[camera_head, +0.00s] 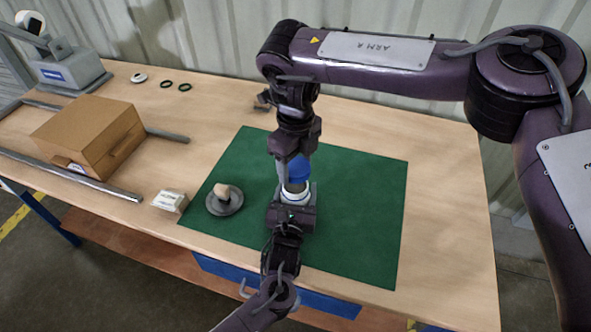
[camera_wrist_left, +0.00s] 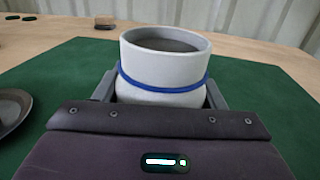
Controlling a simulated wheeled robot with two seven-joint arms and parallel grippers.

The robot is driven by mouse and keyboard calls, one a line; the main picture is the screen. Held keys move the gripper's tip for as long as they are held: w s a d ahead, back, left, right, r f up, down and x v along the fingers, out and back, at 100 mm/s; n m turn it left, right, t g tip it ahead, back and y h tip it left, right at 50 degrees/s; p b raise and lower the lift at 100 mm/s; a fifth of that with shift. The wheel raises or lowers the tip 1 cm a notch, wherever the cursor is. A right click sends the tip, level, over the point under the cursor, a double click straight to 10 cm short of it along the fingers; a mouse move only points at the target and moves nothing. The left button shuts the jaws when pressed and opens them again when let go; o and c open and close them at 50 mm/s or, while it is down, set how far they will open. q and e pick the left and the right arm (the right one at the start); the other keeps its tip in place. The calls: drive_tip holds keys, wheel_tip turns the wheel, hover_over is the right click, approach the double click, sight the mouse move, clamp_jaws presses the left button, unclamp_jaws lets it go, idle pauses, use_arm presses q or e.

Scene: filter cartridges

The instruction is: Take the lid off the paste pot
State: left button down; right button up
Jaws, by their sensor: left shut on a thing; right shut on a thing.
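The paste pot (camera_head: 295,192) is white; in the left wrist view the pot (camera_wrist_left: 163,75) has a blue band and an uncovered mouth with grey content inside. My left gripper (camera_head: 294,198) is shut around the pot from the near side; its fingers show on both sides of the pot in the left wrist view (camera_wrist_left: 160,92). The blue lid (camera_head: 299,168) is in my right gripper (camera_head: 291,161), which comes down from above and is shut on it, above the pot. The lid does not show in the left wrist view.
A green mat (camera_head: 365,200) lies under the pot, clear on its right side. A grey dish (camera_head: 226,208) holding a beige knob stands to the left, with a small white box (camera_head: 170,201) beside it. A cardboard box (camera_head: 85,130) and metal bars lie farther left.

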use_arm(q)
drive_tip(key=shift+c, duration=1.2)
unclamp_jaws()
drive_tip(key=shift+s, duration=0.15)
